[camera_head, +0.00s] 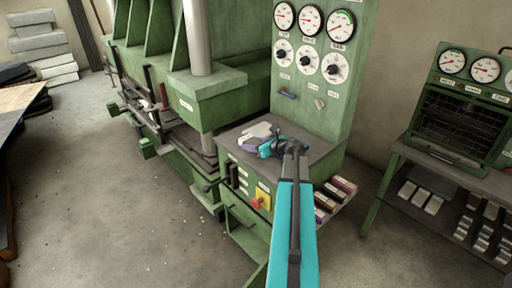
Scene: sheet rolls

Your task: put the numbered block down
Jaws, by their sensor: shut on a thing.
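My gripper (259,147) is at the end of my teal arm, low over the grey top of the green console (318,158). It is shut on a small block, seemingly the purple piece (247,141) at its tip. The block is small and partly hidden by the jaws; I cannot read a number on it. I cannot tell whether it touches the console top. A pale flat item (260,130) lies on the console top just behind the gripper.
A panel of round gauges (311,20) and knobs rises behind the console top. A side rack (335,197) holds several coloured, labelled blocks. A green press (205,88) stands to the left. An oven-like unit (455,125) stands on a bench at right. The floor at left is open.

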